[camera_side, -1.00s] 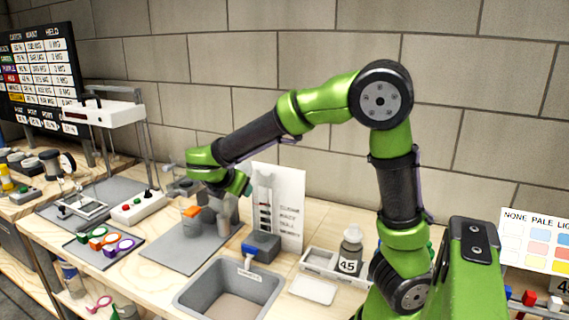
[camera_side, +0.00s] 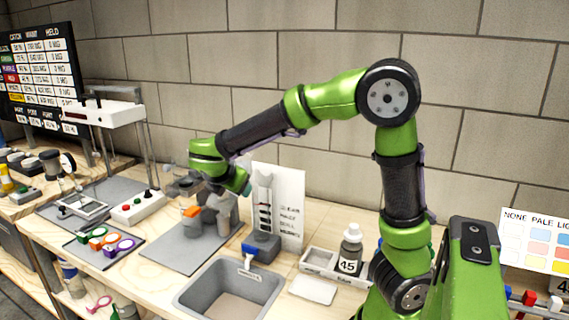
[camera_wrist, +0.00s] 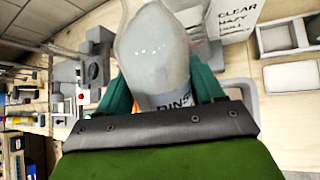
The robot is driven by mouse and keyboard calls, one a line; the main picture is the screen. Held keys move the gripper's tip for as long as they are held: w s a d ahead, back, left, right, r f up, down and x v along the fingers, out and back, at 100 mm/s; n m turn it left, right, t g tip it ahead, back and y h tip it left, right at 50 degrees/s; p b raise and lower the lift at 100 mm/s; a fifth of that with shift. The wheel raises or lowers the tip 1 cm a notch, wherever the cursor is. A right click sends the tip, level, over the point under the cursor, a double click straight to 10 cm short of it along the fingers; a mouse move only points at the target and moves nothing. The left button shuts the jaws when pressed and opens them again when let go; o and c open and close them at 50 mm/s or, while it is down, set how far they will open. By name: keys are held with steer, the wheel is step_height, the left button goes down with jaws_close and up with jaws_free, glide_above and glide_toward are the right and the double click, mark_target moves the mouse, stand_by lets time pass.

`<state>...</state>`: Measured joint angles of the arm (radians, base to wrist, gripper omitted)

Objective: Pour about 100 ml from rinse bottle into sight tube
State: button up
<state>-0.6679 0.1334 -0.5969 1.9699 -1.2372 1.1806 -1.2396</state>
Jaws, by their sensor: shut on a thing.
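The rinse bottle (camera_wrist: 155,55) is a pale, translucent bottle whose label shows "RINS" in the wrist view. My gripper (camera_wrist: 165,95) is shut on it, with a teal finger on each side. In the side view my gripper (camera_side: 228,190) is left of the sight tube, and the grey bottle (camera_side: 227,213) shows below it, partly hidden and seemingly tilted. The sight tube (camera_side: 264,205) stands upright against a white card with words, above a grey base with a blue part. The bottle appears apart from the tube. The liquid level in the tube is too small to read.
A grey container with an orange part (camera_side: 191,222) stands on the grey mat (camera_side: 172,255), close to the bottle. An open grey basin (camera_side: 230,288) is in front.

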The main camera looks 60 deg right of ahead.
steer(key=shift+w+a+f+y, duration=0.1)
steer(key=shift+a+y, duration=0.15)
steer(key=shift+y, duration=0.45)
stand_by(0.9)
steer(key=shift+a+r+m+y, duration=0.25)
steer(key=shift+r+m+y, duration=0.15)
steer(key=shift+r+y, duration=0.3)
stand_by(1.2)
steer(key=shift+w+a+f+t+y+b, duration=0.1)
steer(key=shift+f+t+y+b, duration=0.1)
steer(key=shift+y+b, duration=0.2)
steer(key=shift+a+f+t+y+b, duration=0.1)
steer(key=shift+t+y+b, duration=0.15)
steer(key=shift+y, duration=0.25)
stand_by(0.8)
steer(key=shift+d+r+m+y, duration=0.5)
steer(key=shift+r+y, duration=0.35)
steer(key=shift+y, duration=0.15)
stand_by(1.8)
